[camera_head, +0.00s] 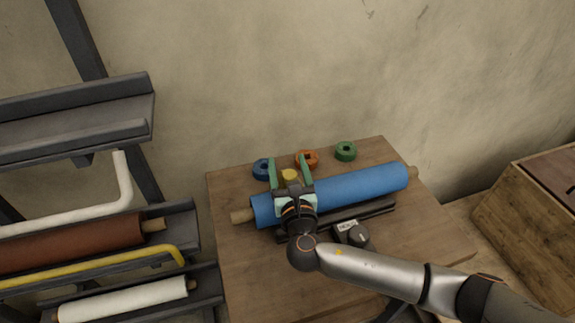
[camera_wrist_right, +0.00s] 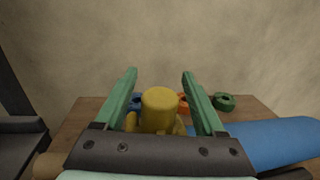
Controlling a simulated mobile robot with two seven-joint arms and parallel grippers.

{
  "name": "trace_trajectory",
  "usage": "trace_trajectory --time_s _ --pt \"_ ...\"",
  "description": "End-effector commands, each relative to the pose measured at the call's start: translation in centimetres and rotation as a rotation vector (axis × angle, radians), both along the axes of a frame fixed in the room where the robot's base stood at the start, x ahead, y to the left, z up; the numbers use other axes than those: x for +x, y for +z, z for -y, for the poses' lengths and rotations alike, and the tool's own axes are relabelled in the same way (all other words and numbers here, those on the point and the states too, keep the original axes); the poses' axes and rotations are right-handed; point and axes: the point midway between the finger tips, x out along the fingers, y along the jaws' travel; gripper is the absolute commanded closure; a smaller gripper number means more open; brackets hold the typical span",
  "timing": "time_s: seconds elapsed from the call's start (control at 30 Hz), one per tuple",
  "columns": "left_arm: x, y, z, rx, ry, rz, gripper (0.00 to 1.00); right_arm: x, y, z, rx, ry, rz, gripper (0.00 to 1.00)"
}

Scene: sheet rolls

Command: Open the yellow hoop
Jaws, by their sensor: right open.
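The yellow hoop (camera_head: 110,260) is a bent yellow bar on the dark rack at the left of the head view. It runs across the rack in front of the brown roll, and its right end bends down. My right gripper (camera_head: 288,160) is over the table, well to the right of the hoop, with its green fingers apart. A short yellow cylindrical piece (camera_wrist_right: 160,108) shows between the fingers in the right wrist view; I cannot tell if they touch it. It also shows in the head view (camera_head: 290,175). My left gripper is not in view.
A blue roll (camera_head: 360,187) lies on the wooden table (camera_head: 235,280), partly behind my right gripper. Blue (camera_head: 261,169), orange (camera_head: 307,158) and green (camera_head: 345,151) rings stand behind it. The rack also holds a white bar (camera_head: 70,214), a brown roll (camera_head: 70,243) and a white roll (camera_head: 125,299).

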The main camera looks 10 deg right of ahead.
Motion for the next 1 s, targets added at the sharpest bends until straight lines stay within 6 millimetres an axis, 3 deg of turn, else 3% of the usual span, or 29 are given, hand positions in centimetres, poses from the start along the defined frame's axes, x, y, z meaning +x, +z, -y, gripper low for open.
trace_trajectory --time_s 0.13,0.73,1.0 --pt "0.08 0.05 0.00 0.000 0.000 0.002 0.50 -0.02 0.01 -0.01 0.000 0.000 0.000 0.31" --pt "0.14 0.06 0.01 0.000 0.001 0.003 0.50 -0.05 -0.01 0.01 -0.001 0.000 0.000 0.98" --pt "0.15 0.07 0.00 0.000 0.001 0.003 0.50 -0.05 -0.02 0.01 -0.001 0.000 0.000 1.00"
